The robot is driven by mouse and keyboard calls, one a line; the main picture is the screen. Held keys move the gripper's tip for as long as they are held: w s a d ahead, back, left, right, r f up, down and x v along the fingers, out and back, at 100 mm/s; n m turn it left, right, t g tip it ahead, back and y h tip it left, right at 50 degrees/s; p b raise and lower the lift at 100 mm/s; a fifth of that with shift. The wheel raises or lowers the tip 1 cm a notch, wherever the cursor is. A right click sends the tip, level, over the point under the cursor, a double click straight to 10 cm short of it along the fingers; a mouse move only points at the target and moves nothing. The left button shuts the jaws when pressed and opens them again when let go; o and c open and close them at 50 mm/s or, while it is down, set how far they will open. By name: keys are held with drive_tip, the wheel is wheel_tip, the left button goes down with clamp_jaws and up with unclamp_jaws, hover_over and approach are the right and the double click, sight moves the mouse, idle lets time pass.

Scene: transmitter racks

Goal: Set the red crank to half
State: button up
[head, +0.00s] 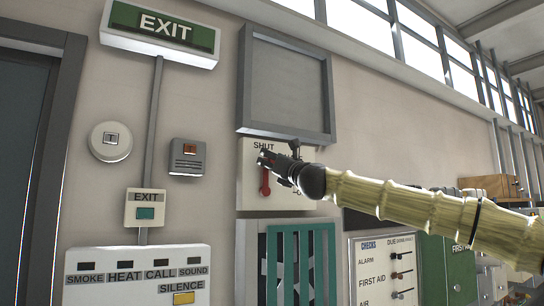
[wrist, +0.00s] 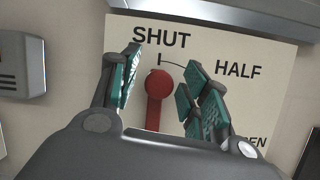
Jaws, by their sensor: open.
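The red crank (wrist: 157,88) sits on a pale panel (wrist: 95,150) marked SHUT, HALF and a partly hidden word ending in EN. In the wrist view its round red end lies just under the short SHUT tick, and its red arm runs down from there. The HALF label (wrist: 238,71) is to its right. My gripper (wrist: 165,64) is open, with one teal-padded finger left of the crank and the others right of it. I cannot tell whether any finger touches it. The head view shows the crank (head: 265,183) just below my gripper (head: 275,161).
A grey framed panel (head: 287,85) is above the crank panel, and a teal-barred unit (head: 300,262) is below. A checks panel (head: 385,270) with levers is at lower right. An alarm box (head: 140,275) and a small grey box (head: 187,157) are at left.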

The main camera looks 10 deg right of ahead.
drive_tip(key=shift+w+a, duration=0.1)
drive_tip(key=shift+w, duration=0.15)
clamp_jaws()
drive_tip(key=w+d+f+m+h+b, duration=0.2)
drive_tip(key=d+m+h+b, duration=0.3)
drive_tip(key=m+b, duration=0.7)
drive_tip(key=shift+d+f+h+b, duration=0.25)
drive_tip(key=shift+d+h+b, duration=0.15)
drive_tip(key=shift+d, duration=0.2)
drive_tip(key=shift+r+m, duration=0.1)
drive_tip(key=shift+m, duration=0.2)
